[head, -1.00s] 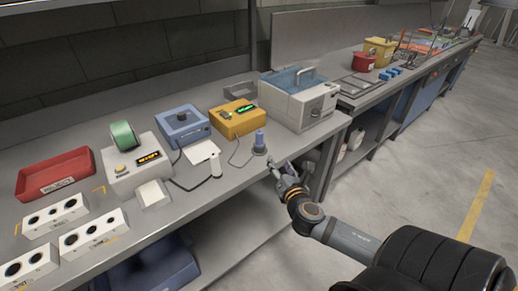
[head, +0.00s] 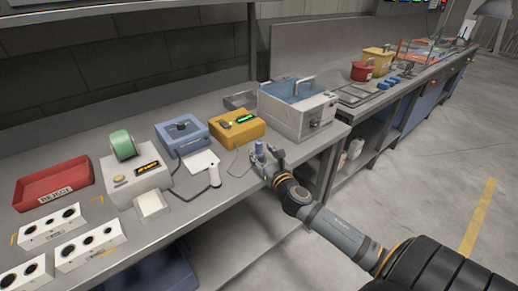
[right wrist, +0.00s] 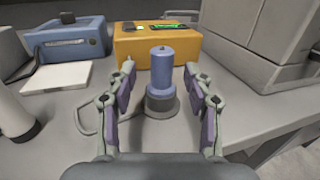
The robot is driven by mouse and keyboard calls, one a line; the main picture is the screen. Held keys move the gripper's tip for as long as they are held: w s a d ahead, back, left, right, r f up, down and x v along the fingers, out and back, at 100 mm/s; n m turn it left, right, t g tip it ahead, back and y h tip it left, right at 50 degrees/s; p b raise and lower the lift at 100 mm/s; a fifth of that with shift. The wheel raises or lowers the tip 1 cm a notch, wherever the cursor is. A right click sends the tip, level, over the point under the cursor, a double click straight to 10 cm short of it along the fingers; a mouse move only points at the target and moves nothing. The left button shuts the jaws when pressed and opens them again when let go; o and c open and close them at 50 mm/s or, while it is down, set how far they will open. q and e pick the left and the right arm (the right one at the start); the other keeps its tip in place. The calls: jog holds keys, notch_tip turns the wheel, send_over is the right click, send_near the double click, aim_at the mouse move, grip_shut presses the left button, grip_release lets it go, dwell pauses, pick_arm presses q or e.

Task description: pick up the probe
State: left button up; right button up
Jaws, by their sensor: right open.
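The probe, a blue upright cylinder (head: 259,147) on a dark round base, stands on the bench in front of the yellow meter box (head: 237,126). In the right wrist view the probe (right wrist: 162,75) is centred between the fingers, with its grey base (right wrist: 161,104) on the bench. My right gripper (head: 266,157) is open at the bench's front edge. Its fingers are on either side of the probe in the picture, with visible gaps; it does not hold it. In the head view the fingers partly hide the probe's lower part. My left gripper is not in view.
A grey tank with a handle (head: 298,108) stands close on the right. A thin cable lies beside the probe.

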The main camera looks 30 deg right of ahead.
aim_at(260, 148)
jog(key=w, duration=0.1)
jog(key=w+d, duration=0.1)
jog(key=w, duration=0.1)
jog(key=shift+w, duration=0.3)
grip_shut()
